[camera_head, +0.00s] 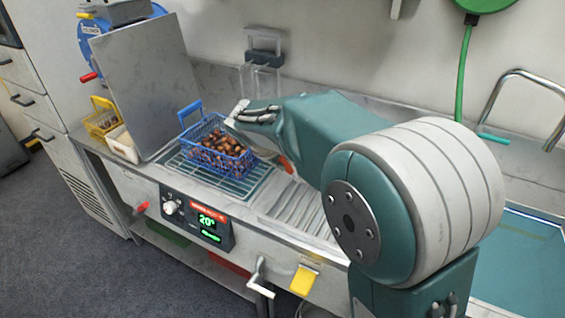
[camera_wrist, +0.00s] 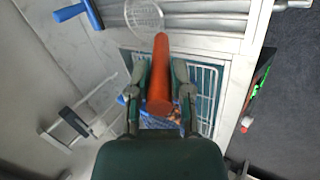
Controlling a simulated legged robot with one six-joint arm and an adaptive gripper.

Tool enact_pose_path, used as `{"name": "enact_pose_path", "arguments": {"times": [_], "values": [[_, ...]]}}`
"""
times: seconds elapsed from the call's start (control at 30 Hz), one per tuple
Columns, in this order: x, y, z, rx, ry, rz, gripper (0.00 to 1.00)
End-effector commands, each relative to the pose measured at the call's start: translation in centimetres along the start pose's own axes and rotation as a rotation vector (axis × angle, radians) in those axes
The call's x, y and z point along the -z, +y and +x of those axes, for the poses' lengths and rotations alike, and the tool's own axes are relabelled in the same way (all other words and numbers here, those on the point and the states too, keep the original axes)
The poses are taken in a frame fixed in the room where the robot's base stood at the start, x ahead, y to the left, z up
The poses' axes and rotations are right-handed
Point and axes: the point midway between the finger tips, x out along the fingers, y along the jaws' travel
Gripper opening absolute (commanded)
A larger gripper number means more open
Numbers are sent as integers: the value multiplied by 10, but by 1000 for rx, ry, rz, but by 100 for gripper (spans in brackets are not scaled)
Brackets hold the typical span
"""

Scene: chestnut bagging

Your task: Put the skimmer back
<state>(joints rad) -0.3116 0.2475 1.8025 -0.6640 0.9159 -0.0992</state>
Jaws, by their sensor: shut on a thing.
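The skimmer has an orange-red handle (camera_wrist: 160,75) and a pale wire-mesh head (camera_wrist: 145,17), which points to the top of the wrist view. My gripper (camera_wrist: 160,72) is shut on the handle, with one finger on each side. In the head view my gripper (camera_head: 255,112) is above the counter, just right of and behind the blue basket. The skimmer is mostly hidden behind my arm there. The blue wire basket (camera_head: 246,163) holds brown chestnuts and stands on a wire rack (camera_head: 185,170). The basket is partly hidden under the gripper in the wrist view.
A grey wall bracket (camera_head: 263,55) with clear parts is behind the gripper. An upright metal panel (camera_head: 145,80) stands left of the basket. A yellow basket (camera_head: 101,124) is further left. A ribbed drain surface (camera_head: 295,208) and a sink (camera_head: 520,265) lie to the right.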

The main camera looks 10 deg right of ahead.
Motion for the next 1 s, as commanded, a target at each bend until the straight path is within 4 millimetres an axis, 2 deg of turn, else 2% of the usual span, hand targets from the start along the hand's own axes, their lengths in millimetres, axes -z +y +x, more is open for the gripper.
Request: {"name": "enact_pose_path", "arguments": {"times": [0.07, 0.37, 0.4, 0.43, 0.47, 0.87, 1.0], "values": [[0, -4, 7, 0, 1, 1, 0], [0, -6, 8, 0, 1, 1, 0], [0, -6, 8, 0, 1, 1, 41], [0, -6, 8, 0, 1, 1, 54], [0, -6, 8, 0, 1, 1, 62], [0, -4, 6, -1, 2, 2, 62], [1, -4, -11, -3, 5, 1, 62]]}}
